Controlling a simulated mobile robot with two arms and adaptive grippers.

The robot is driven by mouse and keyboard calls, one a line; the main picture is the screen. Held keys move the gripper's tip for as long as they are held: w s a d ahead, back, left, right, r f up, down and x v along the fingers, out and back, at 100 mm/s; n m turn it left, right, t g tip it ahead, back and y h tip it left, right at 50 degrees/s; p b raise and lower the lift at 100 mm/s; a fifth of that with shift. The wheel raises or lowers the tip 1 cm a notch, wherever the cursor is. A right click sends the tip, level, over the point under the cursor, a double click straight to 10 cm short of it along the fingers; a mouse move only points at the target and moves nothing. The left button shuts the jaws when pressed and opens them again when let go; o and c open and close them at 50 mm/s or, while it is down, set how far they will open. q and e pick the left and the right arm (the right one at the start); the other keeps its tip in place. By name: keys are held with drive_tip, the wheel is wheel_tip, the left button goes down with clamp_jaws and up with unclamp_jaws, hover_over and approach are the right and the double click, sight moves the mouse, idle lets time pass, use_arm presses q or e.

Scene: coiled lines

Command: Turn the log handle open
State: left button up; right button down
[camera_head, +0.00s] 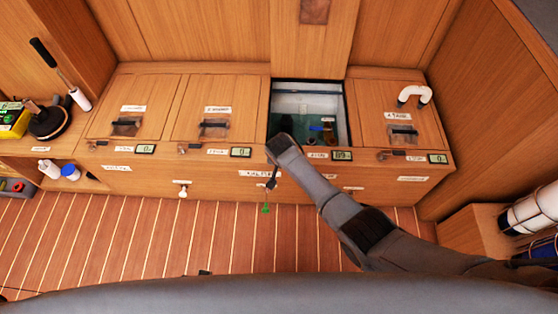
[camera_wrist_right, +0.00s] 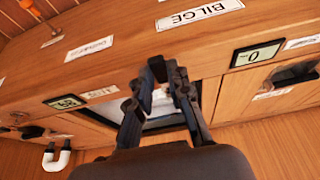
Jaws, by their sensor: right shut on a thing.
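My right arm reaches across the bench front, and its wrist hides most of the right gripper in the head view. In the right wrist view my right gripper (camera_wrist_right: 168,75) is shut on a small dark handle (camera_wrist_right: 157,67), largely covered by the fingers. This handle is on the bench's front edge beside the open locker. A small label (camera_wrist_right: 101,92) and a lit counter (camera_wrist_right: 65,101) sit beside it; the label's words are too small to read surely. In the head view, the counter (camera_head: 341,155) is right of the arm. My left gripper is not in view.
The open locker (camera_head: 348,115) holds small items at its bottom. Closed lids (camera_head: 195,97) stand left, another (camera_head: 410,106) right. Similar handles (camera_head: 183,148) (camera_head: 383,155) line the front edge. A BILGE label (camera_wrist_right: 200,13) is close to the gripper.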

drive_tip(key=shift+a, duration=0.15)
idle(0.3)
drive_tip(key=c, duration=1.2)
unclamp_jaws()
drive_tip(key=v, duration=1.2)
